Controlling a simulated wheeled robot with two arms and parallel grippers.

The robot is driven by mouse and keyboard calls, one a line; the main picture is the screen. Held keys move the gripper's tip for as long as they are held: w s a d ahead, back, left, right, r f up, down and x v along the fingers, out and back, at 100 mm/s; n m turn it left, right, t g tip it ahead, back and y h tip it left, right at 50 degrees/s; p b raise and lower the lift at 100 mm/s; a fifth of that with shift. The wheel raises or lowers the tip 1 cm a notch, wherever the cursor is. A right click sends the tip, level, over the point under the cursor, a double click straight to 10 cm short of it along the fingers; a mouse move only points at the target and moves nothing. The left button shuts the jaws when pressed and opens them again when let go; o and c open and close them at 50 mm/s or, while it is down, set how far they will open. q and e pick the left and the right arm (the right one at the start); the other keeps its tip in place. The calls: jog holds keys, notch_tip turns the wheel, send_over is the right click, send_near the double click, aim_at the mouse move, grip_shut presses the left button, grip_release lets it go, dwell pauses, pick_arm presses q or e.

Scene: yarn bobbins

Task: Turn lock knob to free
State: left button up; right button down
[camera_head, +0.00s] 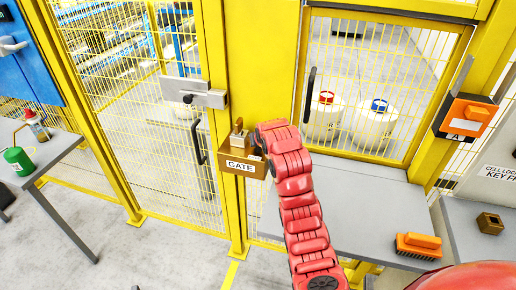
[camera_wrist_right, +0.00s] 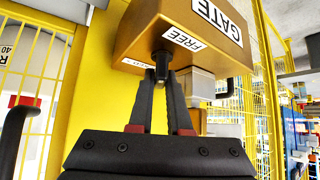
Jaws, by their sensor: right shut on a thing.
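A brown lock box with a GATE label (camera_head: 237,178) is fixed to the yellow gate post. In the right wrist view the box (camera_wrist_right: 165,28) fills the top, with a FREE label (camera_wrist_right: 184,38) beside a small black knob (camera_wrist_right: 161,57). The two dark fingers of my right gripper (camera_wrist_right: 163,76) meet at the knob and are shut on it. A second white label is partly seen left of the fingers, too foreshortened to read. In the head view my red right arm reaches up to the box and its fingers are hidden. My left gripper is not in view.
A grey latch (camera_head: 192,93) and black handle (camera_head: 198,142) are on the left gate. Another handle (camera_head: 309,95) is on the right window frame. A grey bench (camera_head: 370,215) with an orange brush (camera_head: 418,243) is at right. A grey table (camera_head: 42,150) is at left.

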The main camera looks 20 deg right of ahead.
jog(key=m+h+b, duration=0.1)
jog(key=m+b, duration=0.1)
jog(key=m+h+b, duration=0.1)
jog(key=b, duration=0.1)
jog(key=shift+a+f+g+h, duration=0.15)
jog(key=shift+f+g+h, duration=0.1)
jog(key=shift+g+h, duration=0.05)
jog(key=shift+r+m+g+h+b, duration=0.25)
jog(key=shift+m+g+h+b, duration=0.25)
jog(key=shift+m+h+b, duration=0.75)
jog(key=shift+m+y, duration=0.25)
jog(key=shift+m, duration=0.1)
jog(key=c, duration=0.9)
grip_release()
jog(key=shift+o, duration=0.2)
